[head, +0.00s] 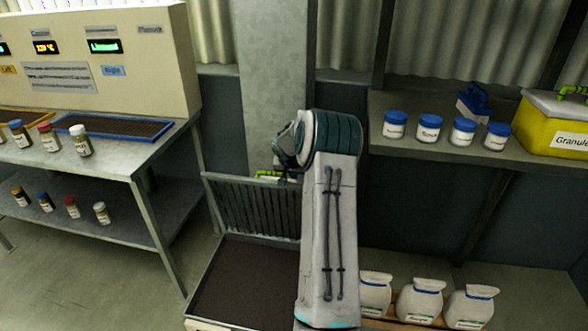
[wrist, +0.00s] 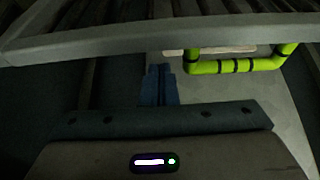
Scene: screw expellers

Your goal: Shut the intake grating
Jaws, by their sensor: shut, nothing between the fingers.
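The intake grating (head: 245,208) stands raised and tilted at the back of the intake, in the head view. Its open bay (head: 240,285) shows dark material below. A green handle (head: 268,175) shows at the grating's upper edge, partly behind my arm; it also shows in the wrist view (wrist: 238,66). The grating's frame bar (wrist: 130,42) crosses the top of the wrist view. My gripper (wrist: 162,75) is shut and empty, with its blue fingers close to this bar and left of the handle. I cannot tell whether they touch the bar. My arm hides the grating's right side.
A bench (head: 150,160) with trays, small jars and a control panel (head: 95,60) stands at left. A shelf (head: 400,145) at right holds blue-lidded jars and a yellow bin (head: 550,125). White sacks (head: 420,300) stand low at right. A pillar (head: 275,70) rises behind.

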